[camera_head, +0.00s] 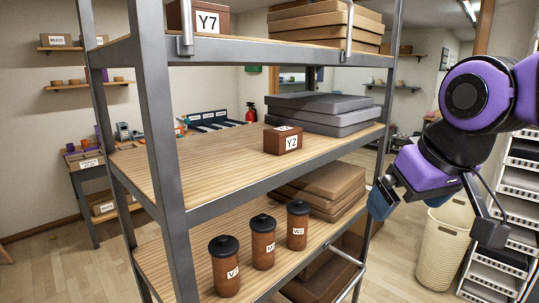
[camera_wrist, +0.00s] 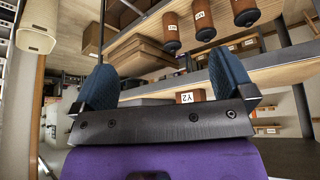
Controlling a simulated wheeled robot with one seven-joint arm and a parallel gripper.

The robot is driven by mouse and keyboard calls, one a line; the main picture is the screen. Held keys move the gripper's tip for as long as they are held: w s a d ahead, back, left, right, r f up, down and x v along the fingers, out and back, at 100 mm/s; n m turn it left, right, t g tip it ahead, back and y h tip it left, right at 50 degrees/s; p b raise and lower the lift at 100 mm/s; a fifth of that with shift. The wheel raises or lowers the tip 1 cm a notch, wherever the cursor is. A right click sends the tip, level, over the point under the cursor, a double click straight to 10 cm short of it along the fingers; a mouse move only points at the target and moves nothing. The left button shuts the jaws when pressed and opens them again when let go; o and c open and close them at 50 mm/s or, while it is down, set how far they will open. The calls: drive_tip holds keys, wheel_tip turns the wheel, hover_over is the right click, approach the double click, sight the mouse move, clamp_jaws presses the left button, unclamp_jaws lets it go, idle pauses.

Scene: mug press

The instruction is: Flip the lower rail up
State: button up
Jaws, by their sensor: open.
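The lower rail (camera_head: 345,262) is a thin silver bar at the front edge of the shelf board that holds the mugs. It hangs below that edge, and its lower part runs out of the bottom of the head view. My gripper (camera_head: 380,197), purple with blue fingers, is in the air at the right of the rack, above and right of the rail and apart from it. In the wrist view my gripper (camera_wrist: 162,62) shows two blue fingers spread apart with nothing between them. I cannot clearly pick out the rail in the wrist view.
Three brown lidded mugs (camera_head: 263,243) stand on the lower board. A Y2 box (camera_head: 283,140) and grey flat boxes (camera_head: 318,112) are on the middle board. A rack post (camera_head: 380,110) stands near my gripper. A cream basket (camera_head: 443,245) stands on the floor at right.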

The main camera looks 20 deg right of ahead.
drive_tip(key=shift+s, duration=0.2)
drive_tip(key=shift+c, duration=0.2)
